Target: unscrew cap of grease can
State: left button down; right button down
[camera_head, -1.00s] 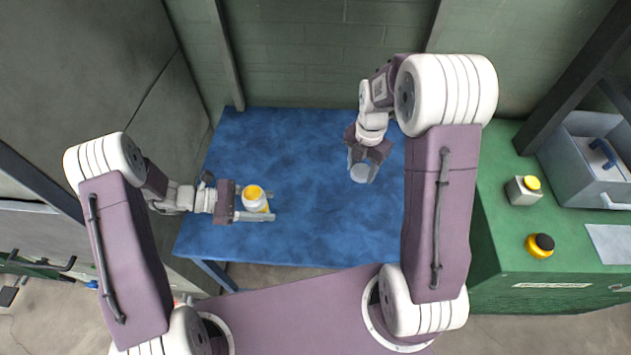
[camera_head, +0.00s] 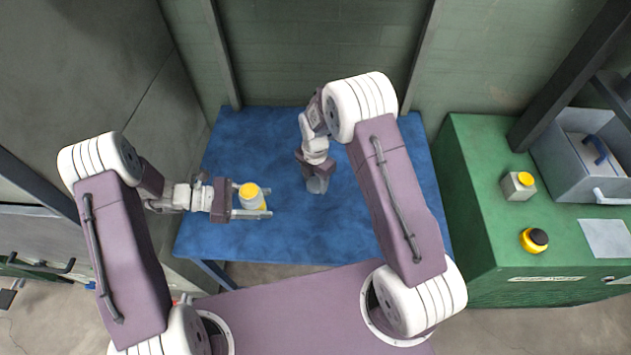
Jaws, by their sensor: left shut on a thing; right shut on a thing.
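The grease can (camera_head: 251,193) is a small white can with a yellow top and some yellow low on its side. It is in my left gripper (camera_head: 252,201), over the left part of the blue table. That gripper is shut on it, with its fingers pointing right. My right gripper (camera_head: 317,184) is to the right of the can, apart from it, over the middle of the table. It is shut on a small grey round thing (camera_head: 317,186), which looks like a cap but is partly hidden by the fingers.
The blue table (camera_head: 300,235) is otherwise clear. At the right, a green cabinet (camera_head: 475,190) carries a grey box with a yellow button (camera_head: 525,179), a yellow-and-black knob (camera_head: 534,240) and a grey bin (camera_head: 575,150). A wall stands behind the table.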

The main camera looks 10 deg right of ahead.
aim_at(315, 183)
jog(key=shift+f, duration=0.45)
jog(key=shift+f, duration=0.15)
jog(key=c, duration=0.7)
grip_release()
jog(key=shift+o, duration=0.2)
notch_tip(315, 183, up, 12)
jog(key=r, duration=0.1)
jog(key=s+d+m, duration=0.2)
jog(key=s+m, duration=0.7)
jog(key=m, duration=0.3)
jog(key=s+d+m+t, duration=0.1)
jog(key=s+d+m, duration=0.2)
jog(key=s+m, duration=0.6)
jog(key=m, duration=0.4)
jog(key=shift+r+m, duration=0.3)
jog(key=shift+r, duration=0.1)
